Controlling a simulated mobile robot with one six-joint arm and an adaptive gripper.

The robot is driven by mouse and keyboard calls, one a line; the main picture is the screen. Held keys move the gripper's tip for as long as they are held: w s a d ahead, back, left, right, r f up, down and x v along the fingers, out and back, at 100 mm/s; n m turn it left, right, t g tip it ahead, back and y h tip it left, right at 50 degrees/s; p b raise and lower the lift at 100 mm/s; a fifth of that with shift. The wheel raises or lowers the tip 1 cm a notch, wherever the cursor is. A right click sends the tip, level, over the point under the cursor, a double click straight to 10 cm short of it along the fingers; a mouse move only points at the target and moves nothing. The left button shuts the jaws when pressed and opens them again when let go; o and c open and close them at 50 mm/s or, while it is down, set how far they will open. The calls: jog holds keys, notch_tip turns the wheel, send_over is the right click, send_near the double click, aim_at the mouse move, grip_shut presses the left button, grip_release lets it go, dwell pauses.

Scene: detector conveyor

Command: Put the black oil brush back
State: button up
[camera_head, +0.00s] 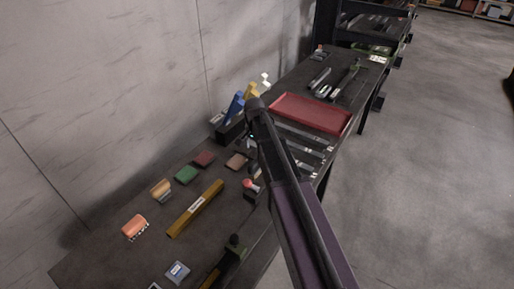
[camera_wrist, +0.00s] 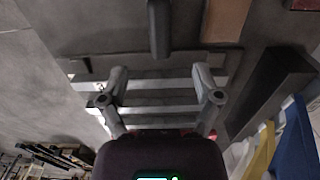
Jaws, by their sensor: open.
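A dark cylindrical handle (camera_wrist: 159,28), possibly the black oil brush, shows at the top middle of the wrist view; its other end is out of frame. My gripper (camera_wrist: 160,74) is open, its two fingers apart with nothing seen held between them. The handle lies beyond the fingertips, apart from them in the picture. A black holder (camera_head: 230,132) with blue and yellow pieces stands by the wall; it also shows at the right of the wrist view (camera_wrist: 268,90). In the head view my arm hides most of my gripper and the bench beneath it.
Pale metal strips (camera_wrist: 150,84) lie below my fingers. A red tray (camera_head: 312,112) sits behind my arm on the dark bench (camera_head: 110,262). Nearer are a yellow bar (camera_head: 195,208), a green block (camera_head: 187,174) and an orange block (camera_head: 135,228). Open floor (camera_head: 430,180) lies right.

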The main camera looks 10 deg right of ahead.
dwell(0.3)
jog(key=shift+s, duration=0.35)
jog(key=s+d+n, duration=0.1)
jog(key=s+n, duration=0.8)
jog(key=s, duration=1.2)
jog(key=shift+s, duration=0.2)
